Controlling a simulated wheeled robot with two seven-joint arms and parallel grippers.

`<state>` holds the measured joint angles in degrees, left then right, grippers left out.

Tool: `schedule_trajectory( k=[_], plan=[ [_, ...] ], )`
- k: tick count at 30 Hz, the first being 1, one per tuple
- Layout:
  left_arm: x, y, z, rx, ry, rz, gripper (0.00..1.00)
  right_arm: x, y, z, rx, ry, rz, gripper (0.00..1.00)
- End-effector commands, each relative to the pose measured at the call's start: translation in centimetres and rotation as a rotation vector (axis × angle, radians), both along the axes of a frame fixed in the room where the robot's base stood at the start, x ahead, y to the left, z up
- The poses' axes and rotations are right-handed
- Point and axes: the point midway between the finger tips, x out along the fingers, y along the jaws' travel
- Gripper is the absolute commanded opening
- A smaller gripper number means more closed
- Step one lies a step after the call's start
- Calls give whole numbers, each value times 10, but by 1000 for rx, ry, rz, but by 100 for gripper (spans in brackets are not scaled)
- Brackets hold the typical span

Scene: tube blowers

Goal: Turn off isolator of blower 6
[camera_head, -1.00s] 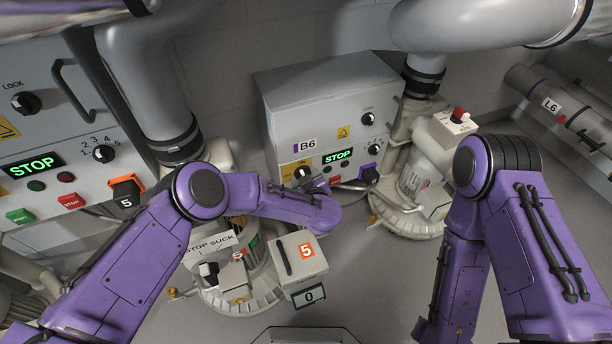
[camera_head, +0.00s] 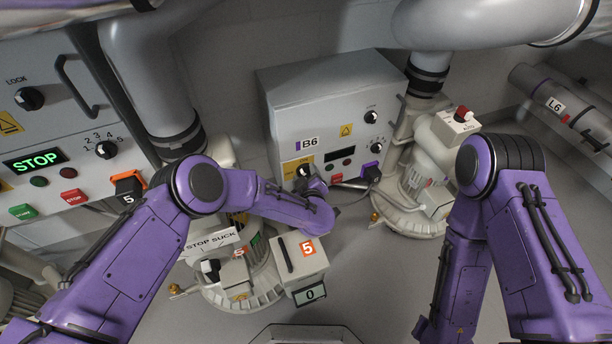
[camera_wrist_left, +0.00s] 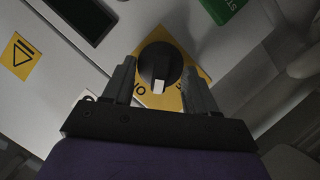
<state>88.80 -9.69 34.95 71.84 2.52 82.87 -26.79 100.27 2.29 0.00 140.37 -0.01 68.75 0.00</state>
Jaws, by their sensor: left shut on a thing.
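The blower 6 panel (camera_head: 325,110), a grey box labelled B6, stands at the centre of the head view. Its black isolator knob (camera_head: 303,170) sits on a yellow plate at the panel's lower left. In the left wrist view the knob (camera_wrist_left: 160,62) shows a white mark pointing toward my gripper, beside upside-down ON lettering. My left gripper (camera_head: 311,184) is at this knob, and in the wrist view its fingers (camera_wrist_left: 160,84) are shut on it, one on each side. The panel's display (camera_head: 340,154) is dark. My right gripper is not in view.
A panel with a lit STOP display (camera_head: 34,162) is at the left. Blower 5's motor and grey box (camera_head: 300,262) stand below my left forearm. Blower 6's motor (camera_head: 432,150) and pipes stand right of its panel. Bare floor lies at the lower centre.

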Motion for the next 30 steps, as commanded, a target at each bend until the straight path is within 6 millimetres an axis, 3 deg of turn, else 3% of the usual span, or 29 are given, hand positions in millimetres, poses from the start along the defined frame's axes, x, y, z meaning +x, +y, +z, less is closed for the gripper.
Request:
schedule_trajectory(
  k=[2, 3, 4, 14, 17, 24, 30],
  plan=[
    [-1, 0, -1, 0, 2, -1, 27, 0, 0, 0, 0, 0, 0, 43],
    [-1, 0, -1, 0, 2, -1, 70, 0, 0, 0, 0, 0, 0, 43],
    [-1, 0, -1, 0, 2, -1, 80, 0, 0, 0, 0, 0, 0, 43],
    [-3, -1, 2, 1, 1, -1, 81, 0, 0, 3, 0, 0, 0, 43],
    [-17, -4, 9, 1, 2, -3, 81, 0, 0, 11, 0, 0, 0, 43],
    [-71, -12, 27, 2, 3, -4, 81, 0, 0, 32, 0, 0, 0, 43],
    [-97, -16, 33, 2, 2, -2, 81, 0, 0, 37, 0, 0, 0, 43]
  ],
)
